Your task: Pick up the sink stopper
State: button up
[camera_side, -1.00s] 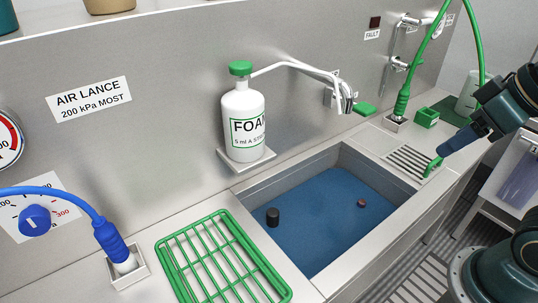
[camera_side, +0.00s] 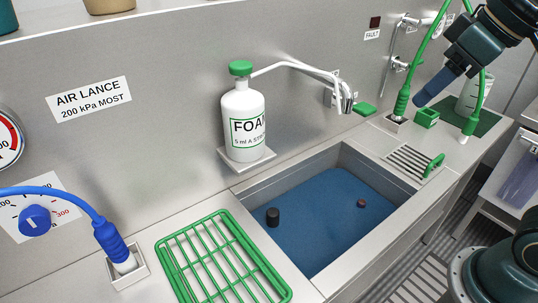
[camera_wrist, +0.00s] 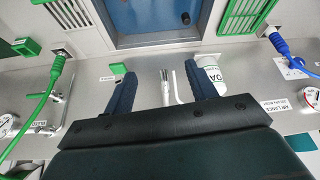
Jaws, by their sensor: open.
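A black upright cylinder (camera_side: 272,216), which looks like the sink stopper, stands on the blue sink floor (camera_side: 318,225), near the left wall. It shows as a small dark shape in the wrist view (camera_wrist: 186,18). A smaller brownish-red piece (camera_side: 361,203) lies on the floor further right; I cannot tell exactly what it is. My gripper (camera_side: 420,101) is well above the counter behind the sink's right end, apart from both pieces. In the wrist view my gripper (camera_wrist: 160,75) has its two blue fingers wide apart with nothing held between them.
A white foam bottle (camera_side: 242,122) and a metal spout (camera_side: 305,70) stand behind the sink. A green rack (camera_side: 222,260) lies left of it. A slotted drain (camera_side: 410,162), a green box (camera_side: 427,117) and a green hose (camera_side: 403,98) are to the right. The space above the sink is clear.

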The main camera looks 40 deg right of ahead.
jog(key=w+a+n+y, duration=0.1)
jog(key=w+a+n, duration=0.3)
jog(key=w, duration=0.6)
jog(key=n+g, duration=0.1)
jog(key=g, duration=0.1)
send_over(270, 219)
jog(key=s+d, duration=0.3)
jog(key=d, duration=0.1)
notch_tip(270, 219, down, 2)
notch_tip(270, 219, down, 29)
jog(key=y, duration=0.1)
jog(key=shift+f, duration=0.15)
jog(key=shift+x, duration=4.25)
jog(key=shift+w, duration=0.1)
jog(key=shift+x, duration=2.6)
jog(key=shift+d, duration=0.1)
